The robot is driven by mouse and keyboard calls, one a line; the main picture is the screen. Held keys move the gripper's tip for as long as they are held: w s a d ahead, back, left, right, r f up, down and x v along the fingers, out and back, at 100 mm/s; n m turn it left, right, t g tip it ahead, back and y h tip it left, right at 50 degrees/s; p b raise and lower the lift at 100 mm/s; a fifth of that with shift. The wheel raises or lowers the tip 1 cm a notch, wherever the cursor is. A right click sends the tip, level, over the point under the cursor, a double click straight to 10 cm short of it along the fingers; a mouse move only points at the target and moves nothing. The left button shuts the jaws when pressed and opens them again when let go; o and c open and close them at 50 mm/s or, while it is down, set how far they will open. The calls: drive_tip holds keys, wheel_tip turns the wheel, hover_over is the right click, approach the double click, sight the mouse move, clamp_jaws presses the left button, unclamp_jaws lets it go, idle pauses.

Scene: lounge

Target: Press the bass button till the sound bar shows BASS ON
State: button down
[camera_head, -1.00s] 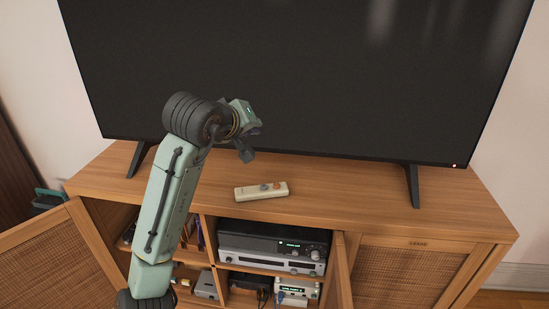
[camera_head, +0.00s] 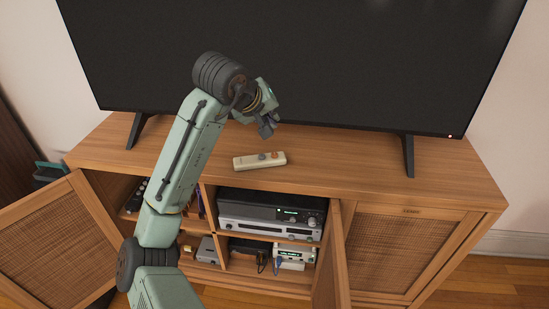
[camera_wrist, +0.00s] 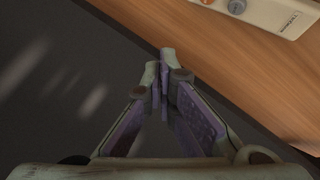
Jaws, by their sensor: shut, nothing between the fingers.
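A cream, bar-shaped device (camera_head: 245,163) lies on the cabinet top in front of the TV. It has an orange button (camera_head: 262,156) and a grey button (camera_head: 274,155). In the wrist view its end (camera_wrist: 280,14) shows at the top right, with the grey button (camera_wrist: 237,6) and a dark label too small to read. Which button is bass, I cannot tell. My gripper (camera_head: 267,131) is shut and empty, above and behind the device near the TV's lower edge, apart from it. In the wrist view its fingertips (camera_wrist: 162,62) meet. I see no readable BASS text.
The large dark TV (camera_head: 330,60) stands close behind my gripper. The wooden cabinet top (camera_head: 350,165) is clear right of the device. Cabinet doors (camera_head: 60,245) stand open.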

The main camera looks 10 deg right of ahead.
drive_tip(key=b, duration=0.4)
hover_over(271, 156)
wheel_tip(271, 156, down, 5)
drive_tip(key=shift+r, duration=0.2)
drive_tip(key=shift+f+b, duration=0.4)
drive_tip(key=shift+f, duration=0.75)
drive_tip(key=shift+f, duration=0.4)
drive_tip(key=shift+f, duration=0.4)
idle(0.6)
drive_tip(key=shift+r, duration=0.15)
drive_tip(key=shift+r+p, duration=0.7)
drive_tip(key=shift+p, duration=0.1)
